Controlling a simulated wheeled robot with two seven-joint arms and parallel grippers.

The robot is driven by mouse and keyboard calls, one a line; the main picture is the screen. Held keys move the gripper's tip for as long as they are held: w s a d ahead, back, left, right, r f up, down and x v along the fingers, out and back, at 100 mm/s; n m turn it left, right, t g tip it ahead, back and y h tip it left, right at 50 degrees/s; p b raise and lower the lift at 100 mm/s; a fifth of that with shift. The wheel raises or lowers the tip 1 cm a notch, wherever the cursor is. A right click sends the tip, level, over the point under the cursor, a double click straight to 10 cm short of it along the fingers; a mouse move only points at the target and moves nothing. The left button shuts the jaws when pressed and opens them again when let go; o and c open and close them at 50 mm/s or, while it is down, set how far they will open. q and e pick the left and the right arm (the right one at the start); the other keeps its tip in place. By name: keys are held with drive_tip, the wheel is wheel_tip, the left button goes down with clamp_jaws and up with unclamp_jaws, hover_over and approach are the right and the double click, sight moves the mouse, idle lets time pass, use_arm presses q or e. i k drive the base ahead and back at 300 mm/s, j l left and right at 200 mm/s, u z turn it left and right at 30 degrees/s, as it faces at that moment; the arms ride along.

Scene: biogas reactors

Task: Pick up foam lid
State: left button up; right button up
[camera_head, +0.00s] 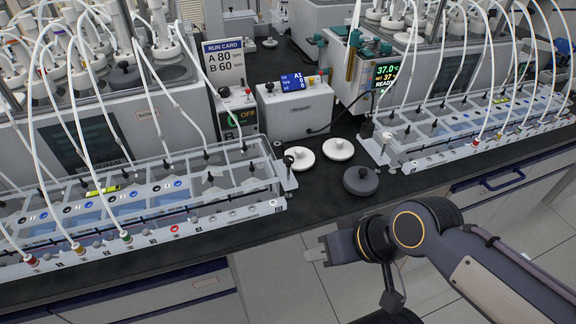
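Three round knobbed lids lie on the black bench top between the two racks. Two are white: the left white lid (300,158) and the right white lid (338,149). The third, a dark grey lid (360,181), lies nearest the bench's front edge. Which of them is foam I cannot tell from the look alone. My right gripper (317,252) is in front of the bench edge, below and left of the dark grey lid in the picture, apart from all the lids. Its fingers point left and its opening is unclear. My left gripper is not in view.
A clear tube rack (150,243) stands left and another rack (490,135) right, both with white hoses. A white box with a blue display (296,108) and a run card sign (224,60) stand behind. Bare bench surrounds the lids; drawers (486,184) are below the edge.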

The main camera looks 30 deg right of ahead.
sight(358, 180)
drive_tip(key=k+l+u, duration=0.1)
drive_tip(key=l+u, duration=0.3)
drive_tip(key=k+l+u, duration=0.15)
drive_tip(key=l+u, duration=0.3)
drive_tip(key=k+l+u, duration=0.15)
drive_tip(key=l+u, duration=0.25)
drive_tip(key=k+l, duration=0.15)
drive_tip(key=l, duration=0.25)
drive_tip(key=k+l+u, duration=0.1)
drive_tip(key=l, duration=0.3)
drive_tip(key=k+l, duration=0.15)
drive_tip(key=l, duration=0.25)
drive_tip(key=u, duration=0.05)
